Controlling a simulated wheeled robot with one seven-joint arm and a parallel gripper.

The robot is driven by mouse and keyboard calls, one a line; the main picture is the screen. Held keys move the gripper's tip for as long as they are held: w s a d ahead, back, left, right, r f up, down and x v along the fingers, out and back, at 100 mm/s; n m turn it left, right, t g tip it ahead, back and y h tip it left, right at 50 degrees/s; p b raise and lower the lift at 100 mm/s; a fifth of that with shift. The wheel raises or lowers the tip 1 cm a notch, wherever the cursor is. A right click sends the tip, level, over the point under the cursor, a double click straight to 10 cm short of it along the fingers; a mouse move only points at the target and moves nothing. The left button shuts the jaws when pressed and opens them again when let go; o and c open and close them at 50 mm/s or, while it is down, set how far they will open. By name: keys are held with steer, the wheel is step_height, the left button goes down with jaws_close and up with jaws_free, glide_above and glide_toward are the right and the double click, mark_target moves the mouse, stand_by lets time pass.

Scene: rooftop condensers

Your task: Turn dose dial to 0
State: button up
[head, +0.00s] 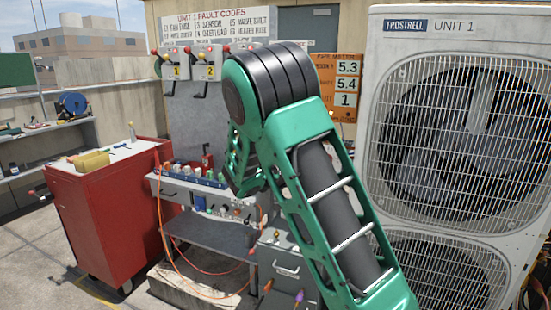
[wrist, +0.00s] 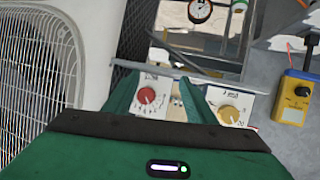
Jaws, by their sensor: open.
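In the wrist view, a red round dial (wrist: 146,95) sits on a white plate with marks around it. A yellow dial (wrist: 228,113) sits on a similar plate to its right. The lettering is too small to tell which is the dose dial, and I cannot read the settings. My gripper (wrist: 157,88) is open, with two green fingers. The red dial shows in the gap between them, and the yellow dial is right of the right finger. I cannot tell whether a finger touches anything. In the head view my arm hides most of the gripper and the dials.
A large condenser labelled Unit 1 (head: 515,28) stands on the right in the head view. A red cabinet (head: 107,215) stands left of the bench (head: 205,238), with an orange hose (head: 163,235) between. In the wrist view, a yellow meter (wrist: 293,98) lies right and a round gauge (wrist: 200,10) is beyond.

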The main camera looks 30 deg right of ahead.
steer(key=w+a+r+n+t+h, duration=0.1)
steer(key=w+a+r+t, duration=0.15)
steer(key=w+a, duration=0.3)
steer(key=w+a+r+n+t+h, duration=0.1)
steer(key=w+a+t, duration=0.25)
steer(key=w, duration=0.25)
steer(key=x, duration=1)
steer(key=shift+f, duration=0.15)
steer(key=shift+w+a, duration=0.1)
steer(key=shift+a, duration=0.05)
steer(key=c, duration=1)
